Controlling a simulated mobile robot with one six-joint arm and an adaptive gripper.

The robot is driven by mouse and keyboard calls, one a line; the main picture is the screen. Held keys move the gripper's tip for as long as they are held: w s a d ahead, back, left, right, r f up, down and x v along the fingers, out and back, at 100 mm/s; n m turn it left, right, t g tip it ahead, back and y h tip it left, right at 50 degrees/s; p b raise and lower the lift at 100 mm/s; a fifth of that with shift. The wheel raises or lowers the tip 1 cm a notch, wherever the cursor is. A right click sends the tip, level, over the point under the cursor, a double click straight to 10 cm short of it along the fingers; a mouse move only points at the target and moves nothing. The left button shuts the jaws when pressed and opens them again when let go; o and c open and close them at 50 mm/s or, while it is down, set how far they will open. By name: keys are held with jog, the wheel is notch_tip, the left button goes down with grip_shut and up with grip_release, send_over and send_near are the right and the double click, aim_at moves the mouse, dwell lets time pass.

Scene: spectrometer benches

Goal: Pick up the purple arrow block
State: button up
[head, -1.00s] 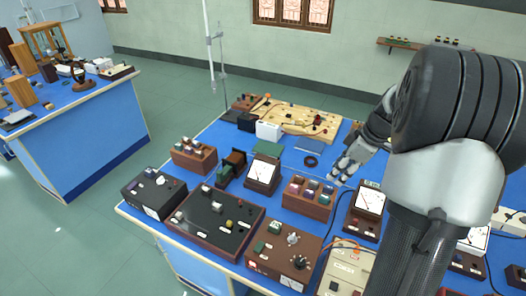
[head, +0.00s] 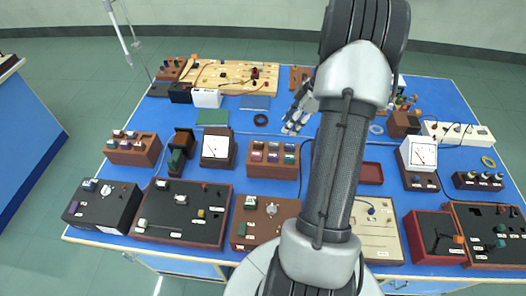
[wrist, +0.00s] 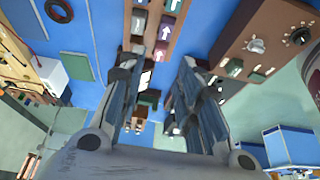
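In the wrist view, a purple block with a white arrow (wrist: 166,30) sits on a brown wooden rack (wrist: 185,22), beyond my fingertips, among other arrow-marked blocks. In the head view this appears to be the wooden rack (head: 273,171) with two rows of small colored blocks near the bench middle; the block colors are too small to tell surely. My gripper (head: 293,122) is behind this rack, above the blue bench top. In the wrist view my gripper (wrist: 160,85) has its two fingers well apart with nothing held between them. No finger touches the purple block.
A white-faced meter (head: 216,148) stands left of the rack. Another block rack (head: 133,150) is farther left. A brown control box (head: 264,222) is in front, and a red tray (head: 371,173) lies right. A black ring (head: 261,120) lies behind on bare blue surface.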

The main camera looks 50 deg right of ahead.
aim_at(273, 155)
jog(key=x, duration=0.5)
jog(key=s+b+x, duration=0.1)
jog(key=x, duration=0.4)
jog(key=b+x, duration=0.1)
jog(key=x, duration=0.5)
jog(key=shift+s+f, duration=0.1)
jog(key=shift+f, duration=0.2)
jog(key=shift+c, duration=0.4)
grip_shut()
